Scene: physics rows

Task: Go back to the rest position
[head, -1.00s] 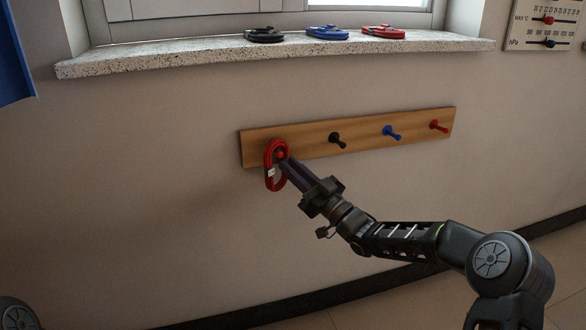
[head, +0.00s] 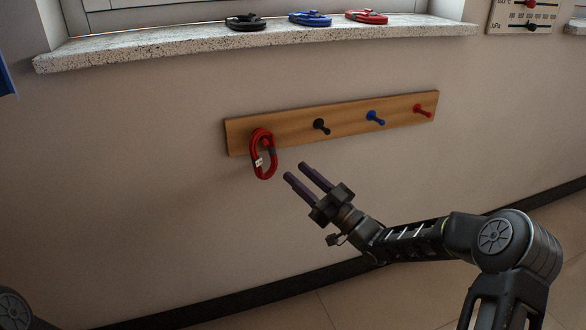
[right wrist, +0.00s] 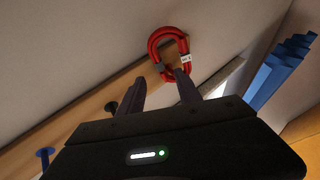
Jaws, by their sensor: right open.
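My right gripper (head: 296,172) is open and empty, in front of the wall and a little right of and below a red coiled cable (head: 257,160). The cable hangs on the leftmost peg of a wooden peg board (head: 295,127), apart from my fingers. In the right wrist view the red cable (right wrist: 152,45) shows beyond my two open fingers (right wrist: 160,88). My left gripper is not in view.
The board's black (head: 320,125), blue (head: 374,117) and red (head: 422,110) pegs are bare. Black (head: 246,22), blue (head: 310,19) and red (head: 366,16) coils lie on the stone sill (head: 150,47). A gauge panel (head: 520,17) hangs at upper right.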

